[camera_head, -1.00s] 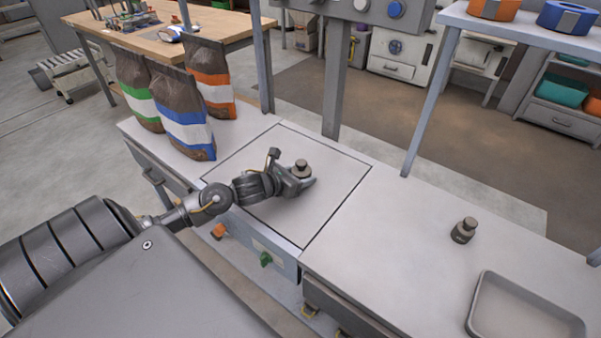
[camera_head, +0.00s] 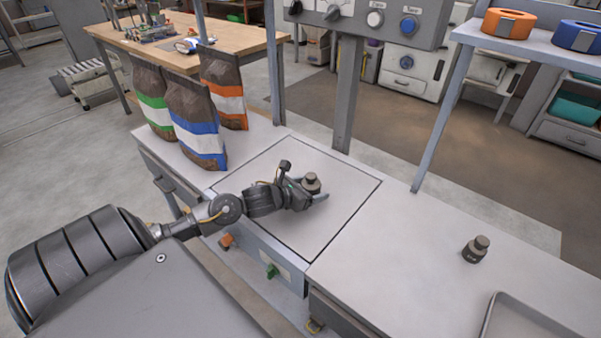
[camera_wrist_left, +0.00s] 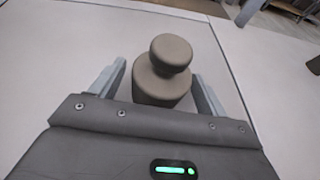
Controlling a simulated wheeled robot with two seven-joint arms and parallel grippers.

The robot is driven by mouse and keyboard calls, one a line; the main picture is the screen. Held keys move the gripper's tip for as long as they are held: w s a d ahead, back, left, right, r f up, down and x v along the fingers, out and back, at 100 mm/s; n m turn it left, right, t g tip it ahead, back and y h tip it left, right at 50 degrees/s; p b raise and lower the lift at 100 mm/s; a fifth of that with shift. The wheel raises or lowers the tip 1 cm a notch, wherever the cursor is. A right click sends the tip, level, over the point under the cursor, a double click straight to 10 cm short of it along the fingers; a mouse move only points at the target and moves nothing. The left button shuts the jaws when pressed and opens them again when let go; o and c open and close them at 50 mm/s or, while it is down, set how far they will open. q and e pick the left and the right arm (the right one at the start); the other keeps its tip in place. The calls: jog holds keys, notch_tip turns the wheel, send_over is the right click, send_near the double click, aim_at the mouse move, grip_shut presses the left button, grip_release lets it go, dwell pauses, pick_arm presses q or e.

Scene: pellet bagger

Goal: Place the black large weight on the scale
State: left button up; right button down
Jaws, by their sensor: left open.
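A dark weight with a knob (camera_head: 312,183) stands upright on the square scale plate (camera_head: 345,205), which is set into the counter. My left gripper (camera_head: 318,192) is low over the plate, its open fingers on either side of this weight. The left wrist view shows the weight (camera_wrist_left: 163,78) between the two spread fingers (camera_wrist_left: 160,88), with a visible gap on at least one side. A second dark weight (camera_head: 475,249) stands on the counter to the right, off the plate. My right gripper is not in view.
Three bags with green (camera_head: 150,100), blue (camera_head: 195,120) and orange (camera_head: 224,88) bands stand left behind the plate. A grey post (camera_head: 348,95) carries a control panel (camera_head: 375,18) behind it. A tray (camera_head: 525,325) lies at the lower right. The counter between plate and second weight is clear.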

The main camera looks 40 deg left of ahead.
pick_arm(q)
jog(key=shift+s+r, duration=0.2)
jog(key=shift+s, duration=0.1)
jog(key=v, duration=1)
jog(key=shift+s, duration=0.2)
jog(key=shift+s+a+r, duration=0.1)
jog(key=shift+s+r, duration=0.1)
jog(key=shift+s, duration=0.3)
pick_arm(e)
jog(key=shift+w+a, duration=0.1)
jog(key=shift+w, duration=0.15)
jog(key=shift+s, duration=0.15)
